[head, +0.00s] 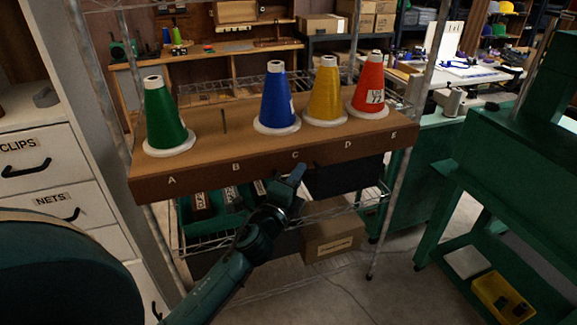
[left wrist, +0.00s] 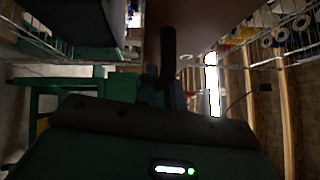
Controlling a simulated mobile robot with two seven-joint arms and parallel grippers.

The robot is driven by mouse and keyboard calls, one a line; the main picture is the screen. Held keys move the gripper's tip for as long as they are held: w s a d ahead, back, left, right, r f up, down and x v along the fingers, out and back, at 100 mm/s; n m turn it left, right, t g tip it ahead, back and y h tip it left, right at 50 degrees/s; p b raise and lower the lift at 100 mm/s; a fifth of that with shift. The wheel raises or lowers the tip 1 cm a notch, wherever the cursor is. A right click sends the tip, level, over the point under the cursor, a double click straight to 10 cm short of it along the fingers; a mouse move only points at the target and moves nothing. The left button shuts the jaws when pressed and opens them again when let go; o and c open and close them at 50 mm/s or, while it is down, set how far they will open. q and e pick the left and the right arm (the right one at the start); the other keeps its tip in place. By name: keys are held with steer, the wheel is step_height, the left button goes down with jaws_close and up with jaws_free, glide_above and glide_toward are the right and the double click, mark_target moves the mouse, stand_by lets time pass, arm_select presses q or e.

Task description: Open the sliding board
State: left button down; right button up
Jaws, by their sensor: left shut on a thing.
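The sliding board is a brown wooden board (head: 205,177) on a wire rack, with letters A to E along its front edge. Its brown face also shows in the left wrist view (left wrist: 205,25). Green (head: 163,115), blue (head: 276,97), yellow (head: 326,92) and red (head: 370,85) thread cones stand upright on it; a bare peg (head: 224,121) stands at B. My left gripper (head: 298,174) is at the board's front edge, just below C. It is shut on a dark handle (left wrist: 168,50), which rises between the fingers in the left wrist view. My right gripper is out of view.
Under the board, a green bin (head: 187,229) with labelled items, a black box (head: 345,178) and a cardboard box (head: 333,238) sit on the rack. Drawers (head: 35,158) stand at the left, a green bench (head: 515,155) at the right. Open floor lies in front.

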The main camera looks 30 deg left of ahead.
arm_select(q)
steer(key=s+d, duration=0.3)
steer(key=d, duration=0.1)
steer(key=shift+s+d, duration=0.25)
steer(key=shift+s, duration=0.15)
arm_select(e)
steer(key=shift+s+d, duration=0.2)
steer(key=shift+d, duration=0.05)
arm_select(q)
steer(key=c, duration=1.5)
jaws_free()
steer(key=shift+s, duration=0.1)
